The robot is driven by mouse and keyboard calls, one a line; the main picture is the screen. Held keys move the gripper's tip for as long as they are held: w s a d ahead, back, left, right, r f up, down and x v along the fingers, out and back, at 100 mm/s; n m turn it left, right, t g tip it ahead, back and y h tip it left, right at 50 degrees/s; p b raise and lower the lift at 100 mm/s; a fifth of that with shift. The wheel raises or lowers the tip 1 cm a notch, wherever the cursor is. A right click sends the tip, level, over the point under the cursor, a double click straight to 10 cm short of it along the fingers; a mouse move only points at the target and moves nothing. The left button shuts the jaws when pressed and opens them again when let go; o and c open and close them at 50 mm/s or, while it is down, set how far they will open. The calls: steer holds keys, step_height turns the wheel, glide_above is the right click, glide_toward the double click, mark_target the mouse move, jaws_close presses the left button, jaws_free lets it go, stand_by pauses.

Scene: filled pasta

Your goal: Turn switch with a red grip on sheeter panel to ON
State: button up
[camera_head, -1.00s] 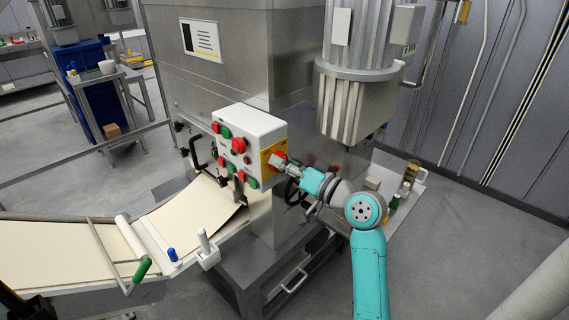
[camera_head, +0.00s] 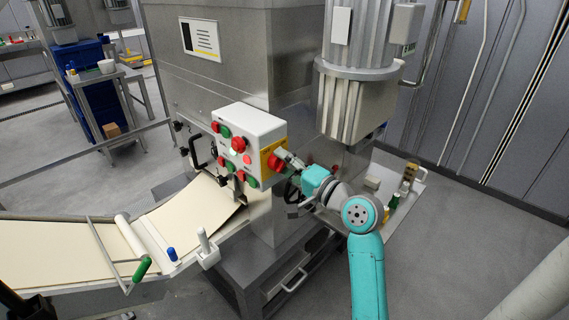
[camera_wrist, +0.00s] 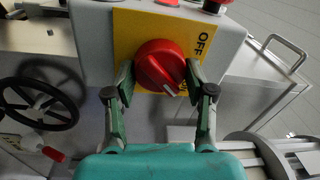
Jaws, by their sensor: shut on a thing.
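The sheeter panel (camera_head: 258,122) is a white box with a yellow plate (camera_wrist: 124,32) on its side. The red-grip switch (camera_wrist: 158,62) is a round red knob on that plate; it also shows in the head view (camera_head: 275,163). Its white mark points to the lower right in the wrist view, near partly hidden lettering. The word OFF stands at the plate's upper right. My gripper (camera_wrist: 160,74) is shut on the red grip, one finger on each side; in the head view it reaches the panel from the right (camera_head: 291,164).
Red and green buttons (camera_head: 226,132) sit on the panel's front. A black handwheel (camera_wrist: 38,104) is left of my gripper in the wrist view. A motor housing (camera_head: 352,100) hangs above my arm. A dough belt (camera_head: 60,250) runs to the left. Grey floor is open at right.

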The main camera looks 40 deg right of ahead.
stand_by(0.6)
steer(key=o, duration=1.2)
steer(key=s, duration=0.8)
steer(key=s+f, duration=0.1)
steer(key=s, duration=0.3)
steer(key=shift+d, duration=0.25)
steer(key=s+a+f+n+g+h, duration=0.1)
steer(key=s+a+f+g+h, duration=0.15)
steer(key=a+f, duration=0.55)
steer(key=s+a+f+g+h, duration=0.1)
steer(key=s+a+f, duration=0.4)
steer(key=f, duration=0.6)
steer(key=s+a+n+y, duration=0.1)
steer(key=s+a+n, duration=0.3)
steer(key=s, duration=0.2)
steer(key=s+a+f+n+y, duration=0.1)
steer(key=s+a+n, duration=0.2)
steer(key=s+n, duration=0.2)
steer(key=s+a+n+y, duration=0.1)
steer(key=s+a+n, duration=0.3)
steer(key=s, duration=0.5)
steer(key=shift+s+a+f+n+g, duration=0.15)
steer(key=shift+a+n+g, duration=0.15)
steer(key=shift+n, duration=0.3)
